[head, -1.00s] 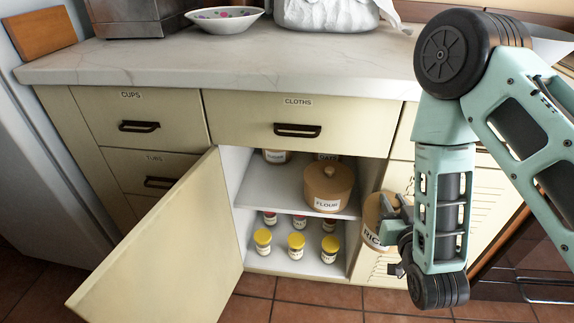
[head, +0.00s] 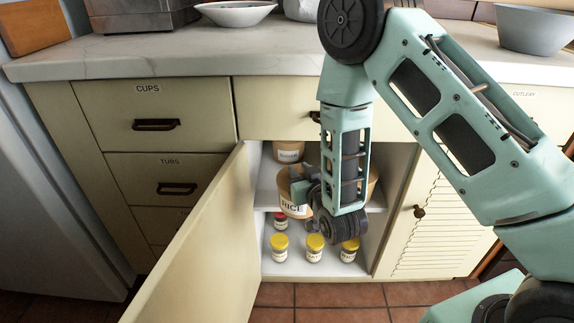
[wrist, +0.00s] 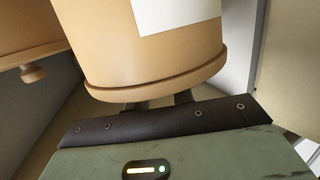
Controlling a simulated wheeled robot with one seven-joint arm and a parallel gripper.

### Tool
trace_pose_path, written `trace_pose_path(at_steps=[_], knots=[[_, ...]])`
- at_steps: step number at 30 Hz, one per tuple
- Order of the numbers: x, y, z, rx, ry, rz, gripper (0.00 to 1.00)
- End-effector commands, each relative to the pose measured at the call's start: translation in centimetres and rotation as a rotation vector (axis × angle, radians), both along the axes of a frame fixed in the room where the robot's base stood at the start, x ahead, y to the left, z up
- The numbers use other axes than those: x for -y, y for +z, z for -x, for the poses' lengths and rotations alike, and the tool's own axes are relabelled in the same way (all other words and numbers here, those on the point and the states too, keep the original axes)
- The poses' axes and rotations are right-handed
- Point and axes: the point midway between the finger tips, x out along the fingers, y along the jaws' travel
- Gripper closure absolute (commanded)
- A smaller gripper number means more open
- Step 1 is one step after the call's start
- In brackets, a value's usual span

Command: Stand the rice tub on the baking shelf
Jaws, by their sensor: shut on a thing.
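The rice tub (head: 284,188), tan with a white RICE label, is in the mouth of the open cupboard at upper-shelf height. My gripper (head: 302,187) is shut on it from the right. In the wrist view the tub (wrist: 150,55) fills the middle above the gripper (wrist: 160,100), and its picture looks upside down. The upper shelf (head: 264,198) holds other tan tubs, so it appears to be the baking shelf. I cannot tell whether the rice tub touches the shelf or hangs just above it. My arm hides much of the shelf's right part.
A labelled tub (head: 289,154) stands behind the rice tub. The flour tub (head: 373,183) is mostly hidden behind my arm; a knobbed lid (wrist: 35,73) shows in the wrist view. Several yellow-lidded jars (head: 279,244) stand below. The open door (head: 205,245) borders the left.

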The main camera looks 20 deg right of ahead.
Motion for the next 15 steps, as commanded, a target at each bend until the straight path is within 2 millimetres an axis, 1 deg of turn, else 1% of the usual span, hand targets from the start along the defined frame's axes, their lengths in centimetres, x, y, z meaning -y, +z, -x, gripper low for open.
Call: trace_pose_path(at_steps=[1, 7, 9, 11, 15], knots=[[0.1, 0.1, -1.5, 0.008, -0.004, -0.001, 1.00], [-0.2, 0.1, -6.1, 0.008, -0.003, -0.001, 1.00], [-0.3, 0.2, -7.2, 0.006, -0.002, 0.000, 1.00], [-0.4, 0.1, -8.0, 0.006, -0.001, 0.000, 1.00], [-0.4, 0.1, -8.8, 0.004, -0.001, 0.001, 1.00]])
